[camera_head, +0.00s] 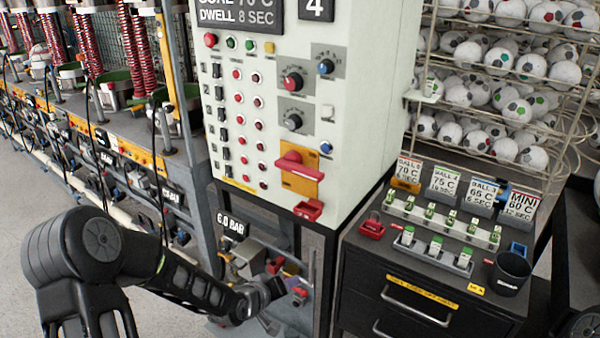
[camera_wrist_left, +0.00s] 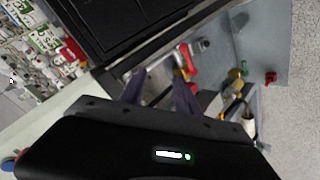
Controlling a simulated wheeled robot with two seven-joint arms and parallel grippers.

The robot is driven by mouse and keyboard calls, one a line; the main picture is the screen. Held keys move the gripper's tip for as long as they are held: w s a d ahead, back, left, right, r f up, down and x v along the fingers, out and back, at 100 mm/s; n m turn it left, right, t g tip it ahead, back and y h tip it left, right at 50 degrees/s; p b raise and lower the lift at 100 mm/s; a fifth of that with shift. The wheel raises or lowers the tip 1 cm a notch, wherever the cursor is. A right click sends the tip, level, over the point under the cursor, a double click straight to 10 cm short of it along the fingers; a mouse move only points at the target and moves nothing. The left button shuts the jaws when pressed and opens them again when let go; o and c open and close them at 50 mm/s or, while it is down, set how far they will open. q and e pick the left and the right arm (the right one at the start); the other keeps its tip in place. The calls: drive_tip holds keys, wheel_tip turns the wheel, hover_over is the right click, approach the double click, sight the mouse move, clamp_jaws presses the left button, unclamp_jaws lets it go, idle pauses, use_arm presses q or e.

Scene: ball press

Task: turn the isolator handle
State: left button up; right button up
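The isolator handle (camera_head: 300,168) is a red handle on a yellow plate, low on the front of the white control cabinet (camera_head: 370,80). It lies roughly level, slightly tilted. My left gripper (camera_head: 277,282) is below the cabinet, beside small red and metal valve fittings, and apart from the isolator handle. In the left wrist view its two dark fingers (camera_wrist_left: 160,84) stand apart with nothing clearly held between them. A red lever (camera_wrist_left: 189,60) shows just beyond the fingers there. My right gripper is in neither view.
Press machines (camera_head: 90,110) line the left. A 6.0 BAR sign (camera_head: 232,226) hangs near my left wrist.

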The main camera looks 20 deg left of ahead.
use_arm(q)
drive_tip(key=w+a+r+n+t, duration=0.2)
drive_tip(key=w+a+r+t, duration=0.15)
drive_tip(key=r, duration=0.55)
drive_tip(key=w+a+r+n+t, duration=0.15)
drive_tip(key=w+r, duration=0.25)
drive_tip(key=r, duration=0.5)
drive_tip(key=n+t+h, duration=0.2)
drive_tip(key=n+h, duration=0.1)
approach(297, 173)
drive_tip(key=x, duration=0.4)
drive_tip(key=shift+s+r+n, duration=0.2)
drive_tip(key=shift+s+n, duration=0.05)
drive_tip(key=shift+n, duration=0.4)
drive_tip(key=shift+w, duration=0.1)
drive_tip(key=p+x, duration=0.2)
drive_tip(key=x, duration=0.5)
drive_tip(key=shift+w+d+f, duration=0.1)
drive_tip(key=shift+w, duration=0.25)
drive_tip(key=shift+c, duration=0.5)
clamp_jaws()
